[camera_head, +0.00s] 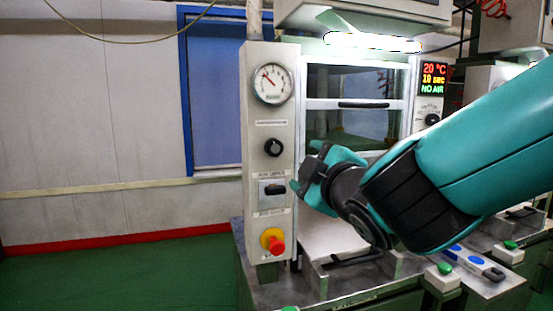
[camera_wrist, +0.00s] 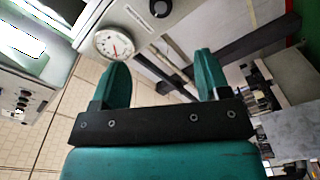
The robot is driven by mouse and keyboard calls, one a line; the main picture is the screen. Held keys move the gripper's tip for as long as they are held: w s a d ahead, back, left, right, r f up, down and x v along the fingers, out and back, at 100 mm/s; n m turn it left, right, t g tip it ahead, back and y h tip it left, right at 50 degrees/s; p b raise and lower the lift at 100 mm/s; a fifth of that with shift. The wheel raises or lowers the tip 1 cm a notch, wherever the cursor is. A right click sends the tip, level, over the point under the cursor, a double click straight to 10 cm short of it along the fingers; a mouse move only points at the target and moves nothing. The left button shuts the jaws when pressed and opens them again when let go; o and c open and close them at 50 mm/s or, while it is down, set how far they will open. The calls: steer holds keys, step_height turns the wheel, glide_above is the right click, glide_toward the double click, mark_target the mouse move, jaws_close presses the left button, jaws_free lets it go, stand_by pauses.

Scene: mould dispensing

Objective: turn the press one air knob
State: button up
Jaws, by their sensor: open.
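The press's grey control panel (camera_head: 268,110) stands left of centre in the head view. It carries a round gauge (camera_head: 271,84), a black round knob (camera_head: 273,147), a dark switch in a pale plate (camera_head: 273,190) and a red button on a yellow base (camera_head: 273,242). The panel labels are too small to read. My gripper (camera_head: 312,172) is just right of the panel, near switch height, apparently not touching it. In the wrist view its two teal fingers (camera_wrist: 163,72) are apart with nothing between them. There the gauge (camera_wrist: 114,44) and part of a black knob (camera_wrist: 155,3) lie beyond the fingers.
The press window (camera_head: 350,105) with its handle is behind my arm. A lit display (camera_head: 433,79) reads 20 °C, 10 sec, NO AIR. A metal bench (camera_head: 270,291) with green buttons lies below. The floor (camera_head: 120,270) at left is clear.

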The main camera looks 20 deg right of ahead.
steer(key=w+p, duration=0.2)
steer(key=p, duration=1.6)
glide_toward(276, 149)
steer(key=w, duration=0.8)
steer(key=shift+w+a+r, duration=0.15)
steer(key=shift+r, duration=0.1)
steer(key=shift+w+f+p, duration=0.25)
steer(key=shift+w+p, duration=0.45)
steer(key=shift+w, duration=0.05)
steer(key=shift+a, duration=0.1)
steer(key=c, duration=0.9)
